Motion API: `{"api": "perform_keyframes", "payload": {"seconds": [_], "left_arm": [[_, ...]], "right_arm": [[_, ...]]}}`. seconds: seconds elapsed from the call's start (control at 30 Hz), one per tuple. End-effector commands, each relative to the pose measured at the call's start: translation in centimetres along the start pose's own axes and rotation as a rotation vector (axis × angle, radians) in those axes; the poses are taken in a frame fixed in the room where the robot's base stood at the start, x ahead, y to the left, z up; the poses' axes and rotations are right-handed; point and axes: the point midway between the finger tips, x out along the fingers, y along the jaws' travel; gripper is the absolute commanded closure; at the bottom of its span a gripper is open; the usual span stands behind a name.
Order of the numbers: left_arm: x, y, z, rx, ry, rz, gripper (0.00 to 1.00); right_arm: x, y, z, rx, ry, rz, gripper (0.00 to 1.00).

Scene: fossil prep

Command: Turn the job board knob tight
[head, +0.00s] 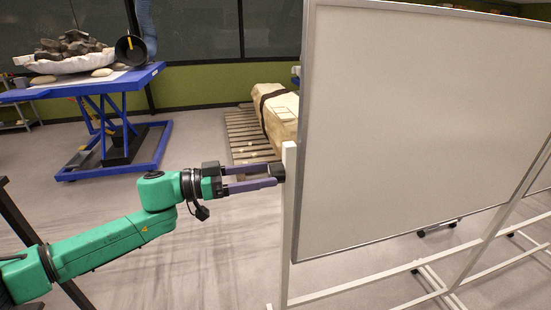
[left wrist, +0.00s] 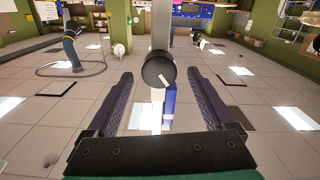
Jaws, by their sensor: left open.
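The job board (head: 420,120) is a large blank whiteboard in a grey frame on a white wheeled stand. Its black knob (head: 278,171) sits on the left post of the stand. In the left wrist view the round knob (left wrist: 158,71) faces me, with a short white mark slanting on its face. My left gripper (head: 274,176) reaches in from the left with its purple fingers at the knob. In the left wrist view the gripper (left wrist: 162,76) is open, its fingertips either side of the knob with gaps showing. My right gripper is not in view.
A blue lift table (head: 100,84) with a tray of rocks stands at the back left. A wooden pallet (head: 243,138) bearing a wrapped pale block (head: 281,117) lies behind the board. The stand's white lower rails (head: 350,290) run along the floor.

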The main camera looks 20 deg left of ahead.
Motion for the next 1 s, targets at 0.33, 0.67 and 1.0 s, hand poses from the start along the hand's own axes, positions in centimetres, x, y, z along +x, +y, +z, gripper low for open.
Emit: {"api": "perform_keyframes", "payload": {"seconds": [0.33,0.67,1.0], "left_arm": [[3.8,0.1,0.0,0.001,-0.002,0.002,0.13],[3.7,0.1,0.0,0.002,-0.002,0.002,0.82],[3.7,0.1,0.0,0.034,-0.001,0.002,0.98]], "right_arm": [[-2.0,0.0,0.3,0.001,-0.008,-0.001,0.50],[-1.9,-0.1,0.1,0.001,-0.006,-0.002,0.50],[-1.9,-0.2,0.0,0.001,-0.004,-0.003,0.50]]}}
